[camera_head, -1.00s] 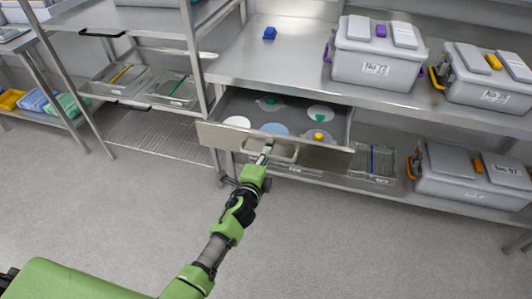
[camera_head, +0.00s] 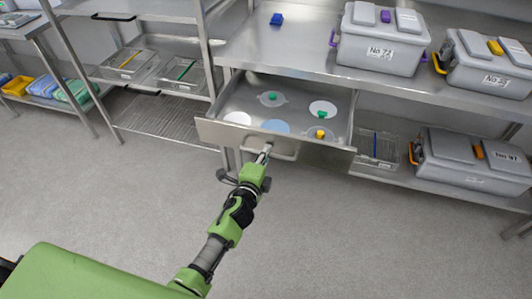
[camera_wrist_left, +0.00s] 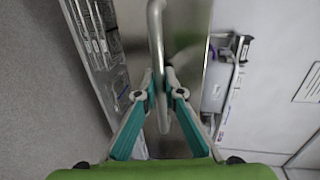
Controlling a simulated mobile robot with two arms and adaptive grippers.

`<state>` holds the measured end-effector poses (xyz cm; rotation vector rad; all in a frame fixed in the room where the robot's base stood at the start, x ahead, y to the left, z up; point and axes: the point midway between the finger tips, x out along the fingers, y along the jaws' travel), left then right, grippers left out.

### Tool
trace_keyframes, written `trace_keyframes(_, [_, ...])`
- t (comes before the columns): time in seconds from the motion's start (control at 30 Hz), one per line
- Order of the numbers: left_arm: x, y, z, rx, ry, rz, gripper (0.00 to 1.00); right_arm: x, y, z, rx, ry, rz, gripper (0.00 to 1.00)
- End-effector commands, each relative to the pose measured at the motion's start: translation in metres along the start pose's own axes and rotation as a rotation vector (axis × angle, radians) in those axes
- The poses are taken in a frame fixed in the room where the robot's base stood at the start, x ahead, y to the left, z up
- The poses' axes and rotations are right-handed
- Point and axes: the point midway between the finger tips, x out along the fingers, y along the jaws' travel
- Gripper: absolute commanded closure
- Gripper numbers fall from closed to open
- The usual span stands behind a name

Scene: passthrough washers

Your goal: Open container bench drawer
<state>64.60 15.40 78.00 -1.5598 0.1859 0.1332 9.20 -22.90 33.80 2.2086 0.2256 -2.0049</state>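The bench drawer (camera_head: 215,131) is pulled well out from under the steel bench, its interior visible from above. Its metal bar handle (camera_head: 286,155) is on the front panel and also shows in the left wrist view (camera_wrist_left: 156,35). My left gripper (camera_head: 265,151) is at the handle. In the left wrist view its two teal fingers (camera_wrist_left: 162,88) close in on either side of the bar, and it is shut on the handle. White and blue discs (camera_head: 276,126) and lids with green and yellow knobs lie in the drawer. My right gripper is not in view.
Grey lidded containers (camera_head: 375,62) stand on the bench top, with a blue block (camera_head: 276,19) at the left. A lower shelf holds a wire basket (camera_head: 376,148) and another container (camera_head: 470,170). A wire-shelf rack (camera_head: 160,125) stands left. The floor before the drawer is clear.

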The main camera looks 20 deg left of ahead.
Motion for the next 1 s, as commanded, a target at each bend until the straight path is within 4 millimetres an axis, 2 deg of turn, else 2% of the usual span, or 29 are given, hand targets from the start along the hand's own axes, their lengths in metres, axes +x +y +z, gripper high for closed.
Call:
trace_keyframes(0.47, [-0.005,0.001,0.000,0.001,0.000,0.001,0.84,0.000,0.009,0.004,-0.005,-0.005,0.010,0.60])
trace_keyframes(0.57, [-0.017,0.001,0.000,0.003,0.001,0.001,0.84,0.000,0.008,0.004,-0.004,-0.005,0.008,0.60])
trace_keyframes(0.9, [-0.087,0.002,0.000,-0.001,0.001,0.003,0.84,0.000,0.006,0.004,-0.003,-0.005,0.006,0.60])
trace_keyframes(1.0, [-0.103,0.002,0.000,-0.001,0.001,0.003,0.84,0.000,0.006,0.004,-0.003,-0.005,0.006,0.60])
